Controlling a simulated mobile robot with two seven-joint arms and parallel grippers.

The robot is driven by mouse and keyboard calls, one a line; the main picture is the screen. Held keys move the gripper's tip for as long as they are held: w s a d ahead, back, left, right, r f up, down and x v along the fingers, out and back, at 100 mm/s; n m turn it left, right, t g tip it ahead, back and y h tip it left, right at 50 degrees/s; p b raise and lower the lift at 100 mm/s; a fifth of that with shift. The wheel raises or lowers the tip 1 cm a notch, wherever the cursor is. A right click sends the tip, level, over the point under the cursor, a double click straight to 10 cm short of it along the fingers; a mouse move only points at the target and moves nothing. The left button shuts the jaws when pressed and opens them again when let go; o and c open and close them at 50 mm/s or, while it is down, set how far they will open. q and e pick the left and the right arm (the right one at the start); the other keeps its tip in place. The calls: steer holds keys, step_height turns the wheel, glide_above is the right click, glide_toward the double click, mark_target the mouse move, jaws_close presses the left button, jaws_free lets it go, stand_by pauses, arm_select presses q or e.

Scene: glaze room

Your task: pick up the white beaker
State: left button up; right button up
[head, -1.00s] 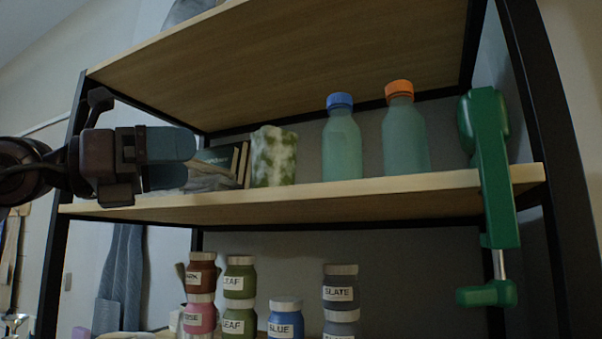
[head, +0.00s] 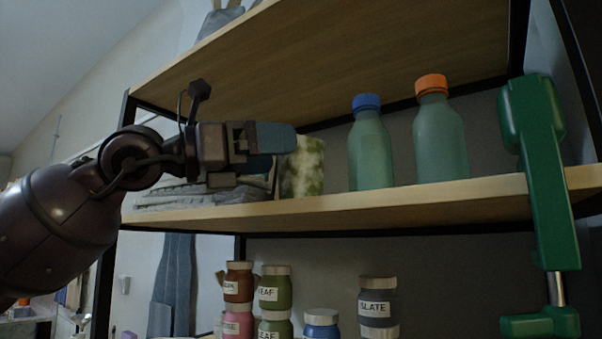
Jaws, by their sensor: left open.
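A white-and-green mottled cylinder (head: 305,168) stands upright on the middle shelf (head: 420,199); it may be the beaker, and no plain white beaker shows. My left gripper (head: 275,138) comes in from the left above the shelf board, pointing right. It is open, with its blue-grey fingers seen side-on, and nothing shows between them. Its fingertips overlap the cylinder's upper left in the picture and hide part of it. I cannot tell whether they touch. My right gripper is not in view.
Right of the cylinder stand a blue-capped bottle (head: 370,148) and an orange-capped bottle (head: 440,140). A green clamp (head: 545,170) sits at the shelf's right end. A grey folded pile (head: 180,197) lies under my gripper. Labelled jars (head: 377,305) stand below. The upper shelf (head: 330,60) hangs overhead.

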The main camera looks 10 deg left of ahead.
mark_target(301, 150)
arm_select(q)
steer(key=p+x, duration=0.1)
steer(key=x, duration=0.3)
steer(key=shift+w+a+r, duration=0.1)
steer(key=shift+w, duration=0.1)
steer(key=shift+w+d, duration=0.35)
steer(key=shift+d, duration=0.15)
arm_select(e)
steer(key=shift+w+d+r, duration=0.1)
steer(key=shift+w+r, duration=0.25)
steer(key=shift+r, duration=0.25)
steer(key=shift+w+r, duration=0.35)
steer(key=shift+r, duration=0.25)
arm_select(q)
steer(key=shift+c, duration=0.3)
steer(key=c, duration=0.7)
steer(key=shift+c, duration=0.9)
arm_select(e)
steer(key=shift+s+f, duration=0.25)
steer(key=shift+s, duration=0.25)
